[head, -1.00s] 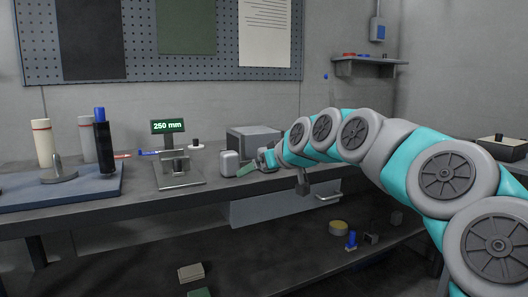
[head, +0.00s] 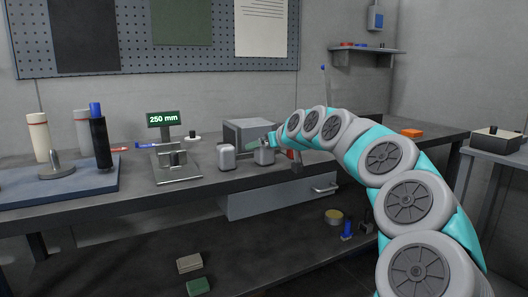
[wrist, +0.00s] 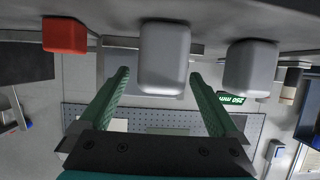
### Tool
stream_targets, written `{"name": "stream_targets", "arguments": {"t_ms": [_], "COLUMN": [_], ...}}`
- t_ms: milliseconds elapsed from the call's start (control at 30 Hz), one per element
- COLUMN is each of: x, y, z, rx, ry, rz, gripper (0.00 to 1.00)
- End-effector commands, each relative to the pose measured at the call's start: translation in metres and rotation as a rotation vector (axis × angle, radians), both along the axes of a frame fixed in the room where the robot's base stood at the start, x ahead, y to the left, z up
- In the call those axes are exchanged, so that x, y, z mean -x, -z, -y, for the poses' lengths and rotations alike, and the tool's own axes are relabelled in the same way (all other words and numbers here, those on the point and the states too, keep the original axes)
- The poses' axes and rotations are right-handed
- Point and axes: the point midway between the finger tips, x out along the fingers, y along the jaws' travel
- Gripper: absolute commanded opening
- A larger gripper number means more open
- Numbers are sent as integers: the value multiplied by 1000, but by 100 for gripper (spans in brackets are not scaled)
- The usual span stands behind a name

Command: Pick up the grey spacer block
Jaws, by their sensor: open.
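Two light grey rounded blocks stand on the workbench (head: 130,197); the views do not settle which one is the spacer. The right one (head: 264,156) is beside my gripper (head: 262,143), whose green finger shows at its top left. In the wrist view, which is upside down, a grey block (wrist: 165,50) lies between the two green fingertips of my open gripper (wrist: 160,74), with a visible gap on each side. The other grey block (head: 226,157) stands to the left, and appears at the right in the wrist view (wrist: 250,68).
A red block (wrist: 65,35) stands on the other side of the grey block. A grey box (head: 247,132) is behind the blocks. A gauge stand (head: 176,165) with a "250 mm" display (head: 164,119) is farther left. A drawer (head: 280,196) hangs below the bench edge.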

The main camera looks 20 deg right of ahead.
Motion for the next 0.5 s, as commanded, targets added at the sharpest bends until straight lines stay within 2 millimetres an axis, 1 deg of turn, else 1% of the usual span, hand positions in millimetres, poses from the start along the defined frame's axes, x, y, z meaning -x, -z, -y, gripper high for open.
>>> {"name": "stream_targets", "arguments": {"t_ms": [67, 233, 267, 500], "x": [-4, -4, -4, -3], "y": [2, 2, 2, 2], "z": [-1, -1, -1, -1], "rx": [0, 0, 0, 0], "ry": [0, 0, 0, 0], "rz": [-1, 0, 0, 0], "gripper": [98, 98, 95, 68]}}
